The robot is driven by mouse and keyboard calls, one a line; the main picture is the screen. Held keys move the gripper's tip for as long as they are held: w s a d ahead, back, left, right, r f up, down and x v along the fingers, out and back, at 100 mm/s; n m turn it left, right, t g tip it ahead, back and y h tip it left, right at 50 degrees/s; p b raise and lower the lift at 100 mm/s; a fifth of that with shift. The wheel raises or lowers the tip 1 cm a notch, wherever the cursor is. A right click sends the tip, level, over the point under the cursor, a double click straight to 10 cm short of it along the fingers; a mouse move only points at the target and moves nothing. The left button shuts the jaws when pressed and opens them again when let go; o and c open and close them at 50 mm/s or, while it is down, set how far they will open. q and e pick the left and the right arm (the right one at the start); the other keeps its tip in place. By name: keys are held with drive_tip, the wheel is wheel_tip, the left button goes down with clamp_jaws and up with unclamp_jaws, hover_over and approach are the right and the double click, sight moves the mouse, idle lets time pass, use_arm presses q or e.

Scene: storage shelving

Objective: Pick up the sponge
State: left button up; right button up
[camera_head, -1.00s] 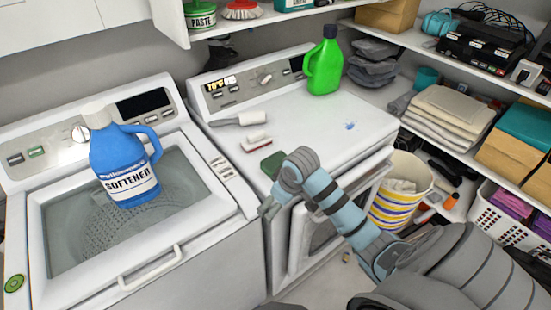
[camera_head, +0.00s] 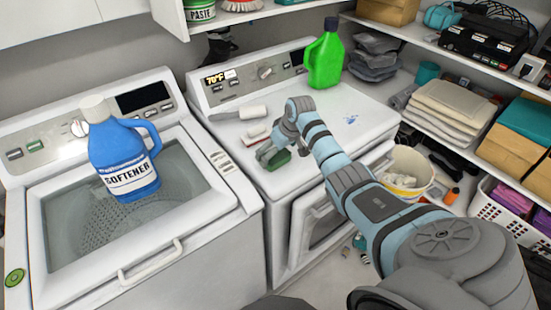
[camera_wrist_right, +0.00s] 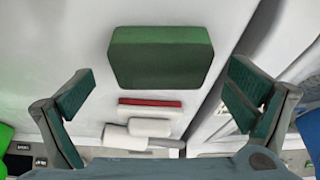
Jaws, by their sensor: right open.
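The green sponge (camera_head: 281,159) lies on the front part of the dryer top, partly hidden by my right gripper (camera_head: 270,153) in the head view. In the right wrist view the sponge (camera_wrist_right: 160,57) is a dark green block, whole and ahead between the two spread finger pads. The right gripper is open and empty, with a gap between each finger and the sponge in that view. My left gripper is not in view.
A red-and-white brush (camera_head: 257,134) and a white-headed brush (camera_head: 240,113) lie behind the sponge. A green bottle (camera_head: 325,60) stands at the dryer's back. A blue softener bottle (camera_head: 124,155) stands on the washer at left. A bucket (camera_head: 412,166) stands right of the dryer.

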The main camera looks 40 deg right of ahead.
drive_tip(key=shift+x, duration=1)
drive_tip(key=shift+r, duration=0.1)
drive_tip(key=c, duration=0.8)
wheel_tip(320, 180, up, 20)
drive_tip(key=shift+c, duration=0.5)
